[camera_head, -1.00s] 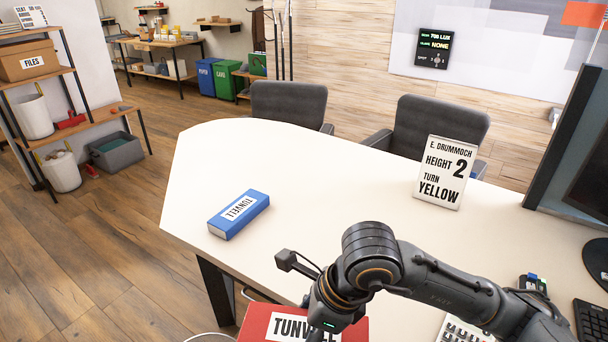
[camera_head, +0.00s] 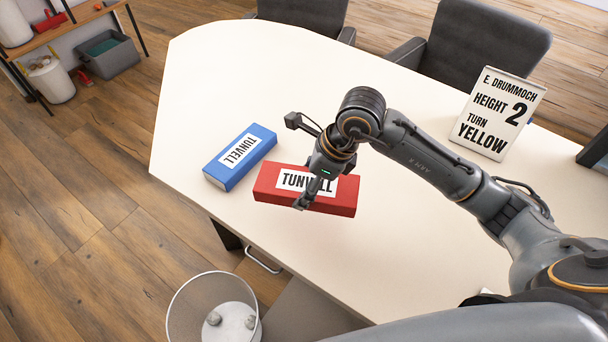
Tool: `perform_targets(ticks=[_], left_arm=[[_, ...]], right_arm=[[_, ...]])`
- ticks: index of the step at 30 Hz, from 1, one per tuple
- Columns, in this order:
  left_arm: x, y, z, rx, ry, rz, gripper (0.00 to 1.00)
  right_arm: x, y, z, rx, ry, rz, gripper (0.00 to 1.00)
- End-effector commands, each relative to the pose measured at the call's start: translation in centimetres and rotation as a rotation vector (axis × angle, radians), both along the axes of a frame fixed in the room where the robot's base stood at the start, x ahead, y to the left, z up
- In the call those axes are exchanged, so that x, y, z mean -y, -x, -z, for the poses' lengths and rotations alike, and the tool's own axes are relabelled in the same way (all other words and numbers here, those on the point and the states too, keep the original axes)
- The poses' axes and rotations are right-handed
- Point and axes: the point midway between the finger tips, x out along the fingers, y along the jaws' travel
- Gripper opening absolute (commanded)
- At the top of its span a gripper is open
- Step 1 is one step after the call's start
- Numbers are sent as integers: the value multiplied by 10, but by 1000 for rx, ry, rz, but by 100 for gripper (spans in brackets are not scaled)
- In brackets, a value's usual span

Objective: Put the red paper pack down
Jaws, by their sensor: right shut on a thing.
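The red paper pack (camera_head: 338,199) is a long red box with a white TUNVELL label. My right gripper (camera_head: 304,200) is shut on it, with one finger in front of its near face. The pack shows over the white desk (camera_head: 330,80), close to the blue pack's right side. I cannot tell whether it touches the desk or hangs just above it. A blue paper pack (camera_head: 240,157), also labelled TUNVELL, lies on the desk to the left. My left gripper is not in view.
A sign (camera_head: 499,114) reading "E. Drummoch, height 2, turn yellow" stands at the desk's right. Two grey chairs (camera_head: 484,50) stand behind the desk. A wire bin (camera_head: 212,306) is on the floor in front. The desk's middle behind the packs is clear.

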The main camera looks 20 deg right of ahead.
Motion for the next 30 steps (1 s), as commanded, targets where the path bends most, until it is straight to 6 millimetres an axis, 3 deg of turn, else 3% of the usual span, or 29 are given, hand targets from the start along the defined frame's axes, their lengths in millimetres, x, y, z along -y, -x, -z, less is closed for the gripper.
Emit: perform_targets(ticks=[1,4,10,16,22,30], left_arm=[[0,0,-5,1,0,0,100],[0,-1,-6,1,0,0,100],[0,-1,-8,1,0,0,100],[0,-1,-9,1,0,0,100],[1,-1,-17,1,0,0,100],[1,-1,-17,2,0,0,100]], right_arm=[[2,-13,3,-1,-3,4,28],[5,-27,26,-4,-2,3,28],[8,-49,51,2,-2,1,28],[10,-59,64,1,-3,1,28],[10,-57,89,1,-2,1,28],[10,-58,93,4,-1,-1,28]])
